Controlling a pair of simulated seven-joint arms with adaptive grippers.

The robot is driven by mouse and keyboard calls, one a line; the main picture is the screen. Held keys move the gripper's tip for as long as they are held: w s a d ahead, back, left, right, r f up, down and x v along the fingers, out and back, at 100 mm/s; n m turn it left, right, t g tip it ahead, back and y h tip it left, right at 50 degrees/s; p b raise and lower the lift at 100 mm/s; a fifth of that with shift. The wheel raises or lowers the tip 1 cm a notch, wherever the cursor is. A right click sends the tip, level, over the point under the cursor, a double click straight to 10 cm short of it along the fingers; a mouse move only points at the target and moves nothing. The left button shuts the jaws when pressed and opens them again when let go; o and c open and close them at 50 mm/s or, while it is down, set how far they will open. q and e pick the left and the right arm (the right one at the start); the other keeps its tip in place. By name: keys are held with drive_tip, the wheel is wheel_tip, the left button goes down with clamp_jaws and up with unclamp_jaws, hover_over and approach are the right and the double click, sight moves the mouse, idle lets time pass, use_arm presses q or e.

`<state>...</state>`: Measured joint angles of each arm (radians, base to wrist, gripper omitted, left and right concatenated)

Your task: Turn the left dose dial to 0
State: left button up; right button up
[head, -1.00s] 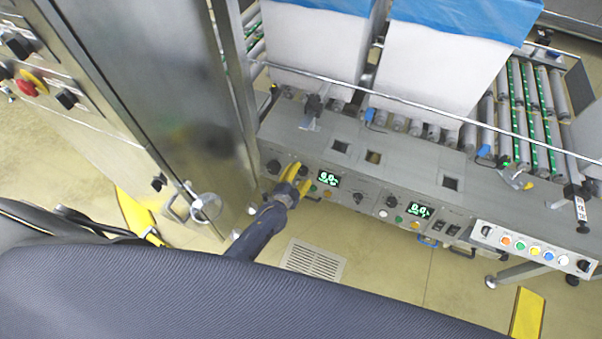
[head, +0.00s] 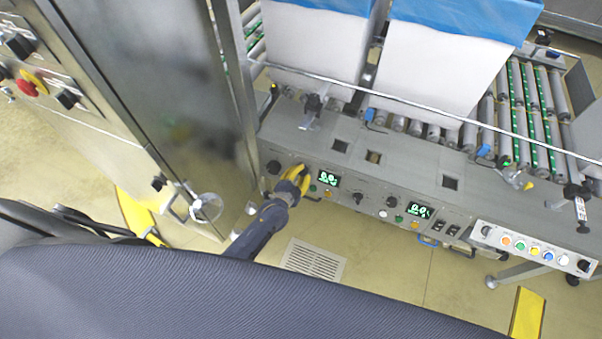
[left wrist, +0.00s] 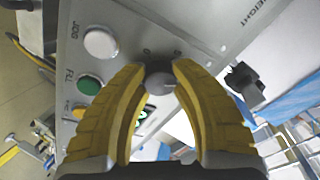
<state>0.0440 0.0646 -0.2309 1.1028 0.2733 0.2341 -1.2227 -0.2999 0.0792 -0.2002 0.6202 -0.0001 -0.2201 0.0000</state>
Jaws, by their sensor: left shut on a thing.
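The dial (left wrist: 160,80) is a small grey-black knob on the grey panel, between the two yellow fingers in the left wrist view. My left gripper (head: 298,170) is shut on this dial from the front; in the left wrist view its fingertips (left wrist: 160,69) lie on either side of the knob. In the head view the fingers cover the dial. A lit green display (head: 328,179) sits just right of the gripper; its digits look like 0.0 but are blurred. The dial's pointer and scale are too small to read. My right gripper is not in view.
A black knob (head: 274,167) sits left of the gripper. A green button (left wrist: 89,85) and a white button (left wrist: 100,43) are close to the fingers. A second display (head: 420,210) and another knob (head: 358,198) lie right. A steel cabinet (head: 150,100) stands at left.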

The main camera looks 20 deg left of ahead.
use_arm(q)
clamp_jaws()
drive_tip(key=shift+n, duration=0.3)
drive_tip(key=n, duration=0.5)
drive_tip(key=shift+d+f+y, duration=0.1)
drive_tip(key=shift+y, duration=0.3)
drive_tip(key=n, duration=0.7)
drive_tip(key=shift+s+d+y, duration=0.1)
drive_tip(key=shift+y, duration=0.3)
drive_tip(key=n, duration=0.6)
drive_tip(key=shift+d+n+g+y, duration=0.1)
drive_tip(key=shift+n+g+y, duration=0.2)
drive_tip(key=shift+n, duration=0.1)
drive_tip(key=n, duration=0.5)
drive_tip(key=shift+d, duration=0.1)
drive_tip(key=shift+n, duration=0.4)
drive_tip(key=o, duration=1.1)
unclamp_jaws()
